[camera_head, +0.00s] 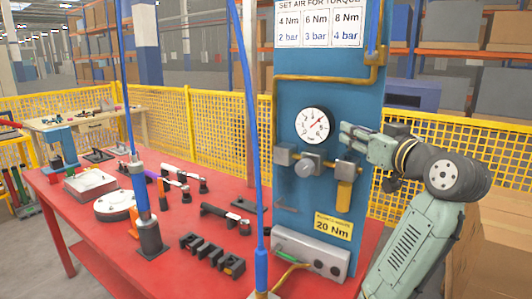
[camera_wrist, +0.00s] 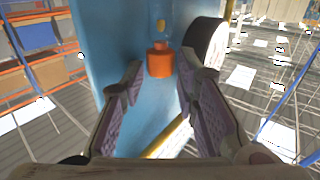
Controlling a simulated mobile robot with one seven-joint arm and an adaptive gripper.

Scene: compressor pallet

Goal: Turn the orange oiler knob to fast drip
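The orange oiler knob (camera_wrist: 159,61) shows in the wrist view against the blue panel (camera_wrist: 105,40), straight ahead between the fingers. My gripper (camera_wrist: 157,82) is open, with its two padded fingers apart on either side of the knob's line. The knob looks to be at or just beyond the fingertips; I cannot tell whether they touch it. In the head view my gripper (camera_head: 352,135) is at the right part of the blue panel (camera_head: 290,95), above the yellow oiler bowl (camera_head: 344,194). The knob is hidden there behind the gripper.
The pressure gauge (camera_head: 312,125) is close left of my gripper; its dark rim (camera_wrist: 205,45) shows in the wrist view. A grey regulator knob (camera_head: 304,167) is lower left. A blue hose (camera_head: 251,120) hangs before the red table (camera_head: 85,215), which holds several tools.

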